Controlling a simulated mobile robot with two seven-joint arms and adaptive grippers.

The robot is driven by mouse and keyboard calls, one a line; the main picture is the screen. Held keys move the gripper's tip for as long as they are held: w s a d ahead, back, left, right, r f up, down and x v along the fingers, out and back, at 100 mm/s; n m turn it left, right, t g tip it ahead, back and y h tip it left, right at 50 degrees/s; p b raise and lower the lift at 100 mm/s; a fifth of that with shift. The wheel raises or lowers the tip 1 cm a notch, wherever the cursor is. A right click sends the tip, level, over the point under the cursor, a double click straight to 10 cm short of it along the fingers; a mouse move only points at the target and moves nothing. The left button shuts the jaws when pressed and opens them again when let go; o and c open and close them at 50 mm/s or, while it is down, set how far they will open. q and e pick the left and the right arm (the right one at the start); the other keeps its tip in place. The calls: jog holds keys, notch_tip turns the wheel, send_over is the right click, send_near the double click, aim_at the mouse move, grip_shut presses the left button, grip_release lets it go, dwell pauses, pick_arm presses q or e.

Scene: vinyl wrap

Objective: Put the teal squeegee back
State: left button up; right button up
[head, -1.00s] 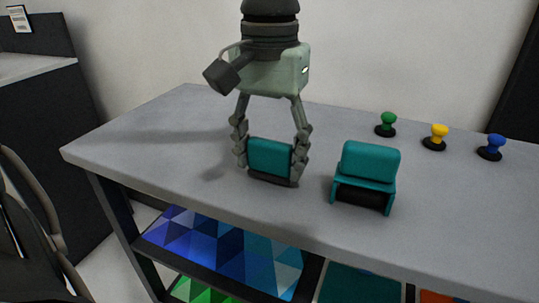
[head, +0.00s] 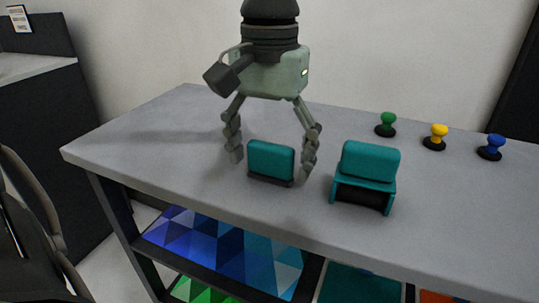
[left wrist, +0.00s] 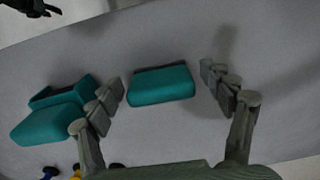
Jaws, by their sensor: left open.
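The teal squeegee (head: 270,158), a small teal block with a dark strip along its bottom edge, stands on the grey table. It also shows in the left wrist view (left wrist: 161,86), between the two fingers. My left gripper (head: 270,168) points down over it and is open, with one finger on each side. Gaps show between both fingers and the squeegee. In the left wrist view the left gripper (left wrist: 163,80) also shows its fingers spread apart around it.
A larger teal piece with a black roller-like part (head: 366,178) stands just right of the gripper, close to its right finger. Green (head: 386,124), yellow (head: 435,137) and blue (head: 491,148) knobs stand at the back right. The table's left part is clear.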

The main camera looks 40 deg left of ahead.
aim_at(269, 147)
pick_arm(q)
notch_tip(269, 147, up, 12)
jog(key=shift+p, duration=0.35)
pick_arm(e)
jog(key=f, duration=0.1)
jog(key=s+f, duration=0.1)
jog(key=f, duration=0.1)
jog(key=shift+s+d+f, duration=0.15)
jog(key=shift+s+d, duration=0.05)
jog(key=shift+s, duration=0.15)
pick_arm(q)
jog(key=shift+s, duration=0.15)
